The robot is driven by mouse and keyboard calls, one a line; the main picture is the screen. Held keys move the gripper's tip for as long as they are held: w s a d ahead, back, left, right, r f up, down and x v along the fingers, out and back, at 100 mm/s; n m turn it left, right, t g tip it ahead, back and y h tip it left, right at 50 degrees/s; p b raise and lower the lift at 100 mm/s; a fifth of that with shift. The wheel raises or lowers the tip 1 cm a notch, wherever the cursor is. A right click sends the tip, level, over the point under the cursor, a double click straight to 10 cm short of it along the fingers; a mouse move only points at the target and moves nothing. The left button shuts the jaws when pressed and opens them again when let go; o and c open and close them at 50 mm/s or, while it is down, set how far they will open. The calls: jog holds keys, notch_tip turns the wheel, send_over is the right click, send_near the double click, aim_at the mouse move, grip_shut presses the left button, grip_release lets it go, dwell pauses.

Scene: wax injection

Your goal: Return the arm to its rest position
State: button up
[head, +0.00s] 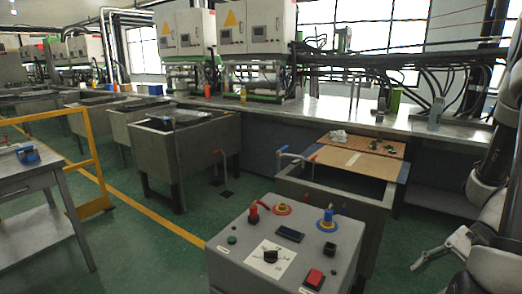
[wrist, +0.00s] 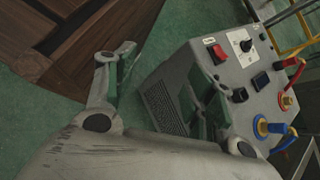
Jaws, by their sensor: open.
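My gripper (wrist: 165,75) is open and empty. In the wrist view its two fingers stand apart, with green floor and part of the grey control box between and behind them. In the head view my gripper (head: 425,258) is at the lower right, right of the control box and apart from it. My arm (head: 496,165) runs down the right edge of the head view, partly cut off by the frame.
The grey control box (head: 232,270) has a red button, a knob and red and blue valves; it also shows in the wrist view (wrist: 228,80). Behind it are a sink (head: 335,195) and a long bench (head: 330,112). A yellow rail (head: 85,150) stands left. Green floor is open between.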

jog(key=s+a+r+n+t+h, duration=0.1)
jog(key=a+r+n+t+h, duration=0.1)
jog(key=r+n, duration=0.5)
jog(key=s+a+r+n+t+h, duration=0.1)
jog(key=r+n+t+h, duration=0.3)
jog(key=r, duration=1.2)
jog(key=a+n+h, duration=0.1)
jog(key=n+h, duration=0.1)
jog(key=h, duration=0.1)
jog(key=shift+n+h, duration=0.3)
jog(key=shift+n, duration=0.1)
